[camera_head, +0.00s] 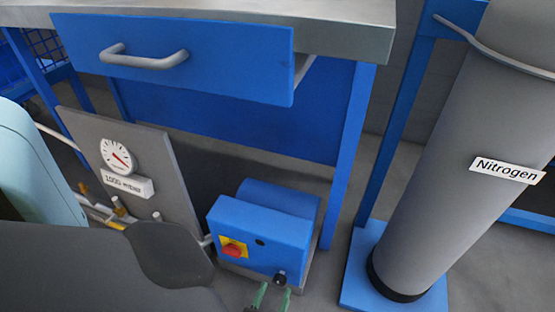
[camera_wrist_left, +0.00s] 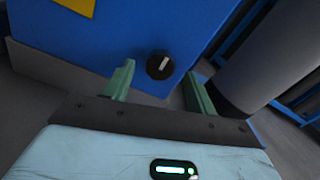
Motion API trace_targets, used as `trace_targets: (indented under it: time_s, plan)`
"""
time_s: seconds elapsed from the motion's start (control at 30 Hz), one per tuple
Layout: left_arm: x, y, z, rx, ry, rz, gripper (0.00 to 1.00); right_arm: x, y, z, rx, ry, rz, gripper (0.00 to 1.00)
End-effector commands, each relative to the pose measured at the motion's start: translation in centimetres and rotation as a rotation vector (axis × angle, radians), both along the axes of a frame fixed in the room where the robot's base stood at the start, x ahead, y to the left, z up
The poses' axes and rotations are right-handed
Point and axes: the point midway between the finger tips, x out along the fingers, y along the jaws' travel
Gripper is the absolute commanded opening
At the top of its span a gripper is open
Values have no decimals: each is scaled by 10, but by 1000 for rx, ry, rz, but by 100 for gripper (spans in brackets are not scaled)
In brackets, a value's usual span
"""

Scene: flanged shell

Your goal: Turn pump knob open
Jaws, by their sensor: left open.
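The pump (camera_head: 262,228) is a blue box on the floor below the workbench. Its knob (camera_head: 280,278) is small, round and black, low on the front face at the right. In the left wrist view the knob (camera_wrist_left: 160,66) shows a pale pointer mark, tilted slightly right of upright. My left gripper (camera_head: 271,287) is open, its two green fingers just below the knob in the head view. In the left wrist view the fingers (camera_wrist_left: 160,78) stand on either side of the knob, apart from it. My right gripper is not in view.
A red button on a yellow plate (camera_head: 233,249) sits left of the knob. A gauge panel (camera_head: 135,165) stands left of the pump. A grey Nitrogen cylinder (camera_head: 450,150) stands at right. The workbench drawer (camera_head: 200,60) is above.

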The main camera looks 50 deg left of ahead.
Motion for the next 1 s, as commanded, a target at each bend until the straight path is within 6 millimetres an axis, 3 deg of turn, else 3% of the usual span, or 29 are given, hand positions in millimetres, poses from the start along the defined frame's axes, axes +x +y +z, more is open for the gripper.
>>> trace_targets:
  time_s: [0.2, 0.57, 0.9, 1.0]
  plan:
    - [20, 12, 0, 0, -1, 0, 57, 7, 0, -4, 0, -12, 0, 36]
    - [24, 15, 0, 0, 0, 0, 57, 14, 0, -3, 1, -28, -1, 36]
    - [24, 15, 0, -1, 1, 0, 14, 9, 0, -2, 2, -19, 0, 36]
    - [24, 15, 0, -1, 0, 0, 12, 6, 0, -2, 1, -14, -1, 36]
